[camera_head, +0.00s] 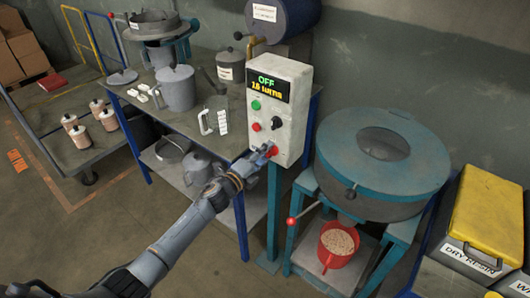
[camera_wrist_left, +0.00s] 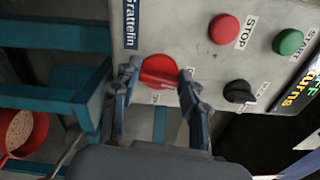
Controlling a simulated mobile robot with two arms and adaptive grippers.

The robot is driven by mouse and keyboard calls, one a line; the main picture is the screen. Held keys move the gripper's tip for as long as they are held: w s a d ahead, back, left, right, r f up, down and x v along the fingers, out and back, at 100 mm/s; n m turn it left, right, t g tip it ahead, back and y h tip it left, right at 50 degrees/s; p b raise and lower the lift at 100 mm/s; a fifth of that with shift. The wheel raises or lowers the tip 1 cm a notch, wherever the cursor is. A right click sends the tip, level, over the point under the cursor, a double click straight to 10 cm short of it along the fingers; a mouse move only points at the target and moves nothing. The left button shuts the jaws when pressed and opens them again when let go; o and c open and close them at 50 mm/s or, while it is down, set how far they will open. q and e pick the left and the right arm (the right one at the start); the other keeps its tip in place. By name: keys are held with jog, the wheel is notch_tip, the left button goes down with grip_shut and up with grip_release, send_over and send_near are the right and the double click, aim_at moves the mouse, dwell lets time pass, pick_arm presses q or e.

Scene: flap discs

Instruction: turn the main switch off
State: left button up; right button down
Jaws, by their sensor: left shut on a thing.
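The grey control box (camera_head: 295,78) stands on a teal post by the workbench. Its display (camera_head: 267,86) reads OFF in green and "1.6 turns" in yellow. The red main switch (camera_head: 274,152) sits low on the box's front; it also shows in the left wrist view (camera_wrist_left: 158,68) as a round red knob with a raised grip bar. My left gripper (camera_head: 268,151) is at this switch, its two fingers on either side of the knob in the left wrist view (camera_wrist_left: 158,77), shut on it. My right gripper is out of view.
Near the switch are a red STOP button (camera_wrist_left: 224,28), a green START button (camera_wrist_left: 288,42) and a black knob (camera_wrist_left: 239,92). A round teal machine (camera_head: 385,150) stands to the right, with a red bucket (camera_head: 335,263) below. The workbench (camera_head: 190,123) holds pots.

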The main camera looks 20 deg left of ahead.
pick_arm(q)
jog(key=shift+f+n, duration=0.1)
jog(key=shift+n, duration=0.9)
jog(key=o, duration=1.1)
jog(key=shift+o, duration=0.2)
jog(key=v, duration=1.2)
